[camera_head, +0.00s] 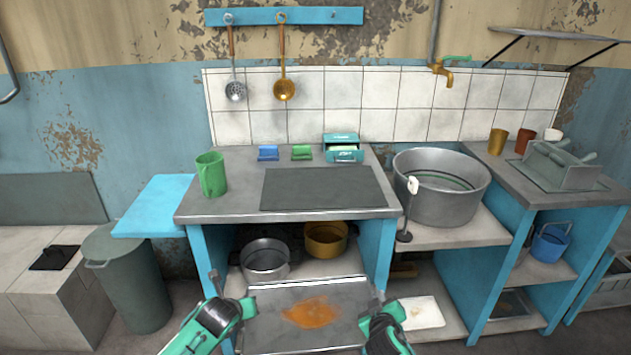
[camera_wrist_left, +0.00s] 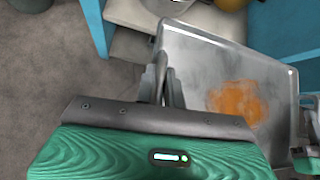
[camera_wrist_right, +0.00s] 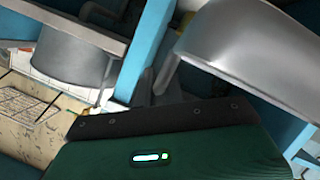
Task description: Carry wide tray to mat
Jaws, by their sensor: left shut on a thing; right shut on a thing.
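The wide metal tray (camera_head: 268,333), with an orange-brown patch in its middle, is held in front of the counter's lower opening, below the worktop. It also shows in the left wrist view (camera_wrist_left: 200,60). My left gripper (camera_head: 246,306) is shut on the tray's left side; its fingers (camera_wrist_left: 168,88) pinch the rim in the left wrist view. My right gripper (camera_head: 374,308) is shut at the tray's right side; its fingertips are mostly hidden. The dark grey mat (camera_head: 325,188) lies flat and bare on the worktop, above and beyond the tray.
A green mug (camera_head: 211,174) stands left of the mat. Blue (camera_head: 268,153) and green (camera_head: 302,153) small items and a teal box (camera_head: 342,147) sit behind it. A large metal basin (camera_head: 441,188) stands to the right. Pots (camera_head: 265,260) stand on the shelf below.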

